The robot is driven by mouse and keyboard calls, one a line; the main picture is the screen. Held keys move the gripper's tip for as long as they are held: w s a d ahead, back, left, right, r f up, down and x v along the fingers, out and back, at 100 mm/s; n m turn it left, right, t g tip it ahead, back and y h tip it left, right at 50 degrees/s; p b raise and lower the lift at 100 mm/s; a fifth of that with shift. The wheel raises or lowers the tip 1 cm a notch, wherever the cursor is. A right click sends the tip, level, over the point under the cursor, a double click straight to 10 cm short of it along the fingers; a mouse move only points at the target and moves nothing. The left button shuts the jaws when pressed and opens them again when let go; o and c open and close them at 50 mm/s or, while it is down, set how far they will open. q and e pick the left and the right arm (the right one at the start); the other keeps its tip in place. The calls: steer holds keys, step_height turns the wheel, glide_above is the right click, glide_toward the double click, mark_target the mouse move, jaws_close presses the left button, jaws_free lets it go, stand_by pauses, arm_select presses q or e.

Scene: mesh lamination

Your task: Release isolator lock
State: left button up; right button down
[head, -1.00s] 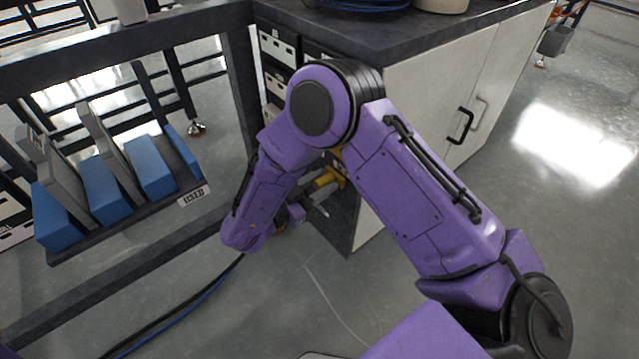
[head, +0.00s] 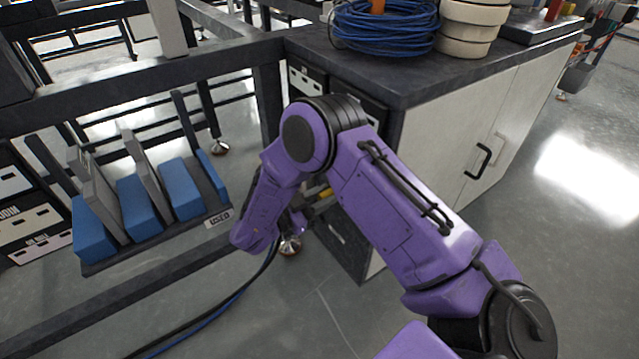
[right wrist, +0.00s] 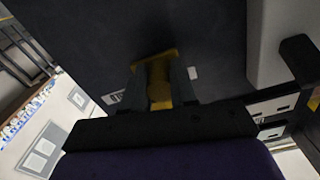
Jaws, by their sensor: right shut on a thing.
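A yellow isolator handle (right wrist: 160,82) sits against a dark panel in the right wrist view. My right gripper (right wrist: 162,88) has a finger on each side of it and is shut on it. In the head view a small piece of the yellow handle (head: 326,192) shows at the dark end of the cabinet, beside my purple right arm. My forearm and wrist hide much of the right gripper there. A separate lock cannot be made out. My left gripper is in neither view.
The cabinet (head: 440,170) has pale doors and a dark top carrying a blue cable coil (head: 385,28) and stacked cream rings (head: 470,28). A rack marked USED (head: 218,218) holds blue and grey blocks at left. Cables (head: 215,318) lie on the floor.

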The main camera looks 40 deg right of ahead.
steer(key=c, duration=0.9)
jaws_free()
steer(key=shift+w, duration=0.25)
steer(key=shift+a, duration=0.1)
steer(key=a, duration=0.3)
steer(key=a+p, duration=0.1)
steer(key=a, duration=0.6)
steer(key=shift+w+a, duration=0.2)
steer(key=shift+w, duration=0.2)
